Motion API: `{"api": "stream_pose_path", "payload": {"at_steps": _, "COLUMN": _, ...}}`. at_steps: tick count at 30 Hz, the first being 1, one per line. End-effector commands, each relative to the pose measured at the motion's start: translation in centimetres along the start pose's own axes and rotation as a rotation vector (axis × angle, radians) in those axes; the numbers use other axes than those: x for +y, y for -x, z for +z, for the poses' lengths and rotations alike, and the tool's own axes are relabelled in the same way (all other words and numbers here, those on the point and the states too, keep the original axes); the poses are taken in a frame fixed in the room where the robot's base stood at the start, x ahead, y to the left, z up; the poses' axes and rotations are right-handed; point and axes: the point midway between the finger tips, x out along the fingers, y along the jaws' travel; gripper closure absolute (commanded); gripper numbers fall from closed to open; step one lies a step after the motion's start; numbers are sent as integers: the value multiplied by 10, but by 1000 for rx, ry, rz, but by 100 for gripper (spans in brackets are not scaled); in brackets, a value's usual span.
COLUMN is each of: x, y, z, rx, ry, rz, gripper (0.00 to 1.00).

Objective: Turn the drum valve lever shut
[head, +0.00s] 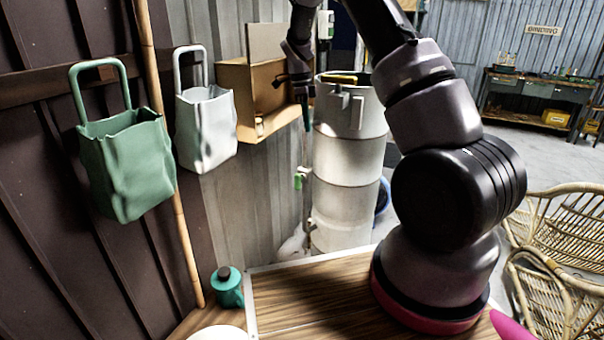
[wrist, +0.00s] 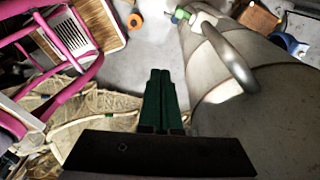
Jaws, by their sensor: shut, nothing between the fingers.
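The pale drum (head: 348,155) stands upright beyond the wooden top in the head view and fills the right side of the wrist view (wrist: 240,115). A small green piece, seemingly the valve lever (head: 298,181), sits at the drum's left side, about mid-height. In the wrist view the green lever (wrist: 180,14) shows at the top, beside a pale fitting on the drum. My gripper (head: 306,122) points down beside the drum's upper left, above the lever and apart from it. In the wrist view its green fingers (wrist: 161,75) are together and empty. The lever's exact angle is too small to tell.
A curved grey handle (wrist: 230,55) stands out from the drum close to my fingers. A cardboard box (head: 245,95) and grey bag (head: 206,125) hang left of the drum. A green bag (head: 127,165) hangs further left. Rattan chairs (head: 560,225) stand at right.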

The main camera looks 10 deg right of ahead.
Motion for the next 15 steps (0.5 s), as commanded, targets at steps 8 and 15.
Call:
{"api": "stream_pose_path", "payload": {"at_steps": 8, "x": -22, "y": -80, "z": 24, "rx": 144, "ry": -209, "rz": 17, "gripper": 100}}
{"api": "stream_pose_path", "payload": {"at_steps": 15, "x": -26, "y": -100, "z": 30, "rx": 182, "ry": -271, "rz": 11, "gripper": 100}}
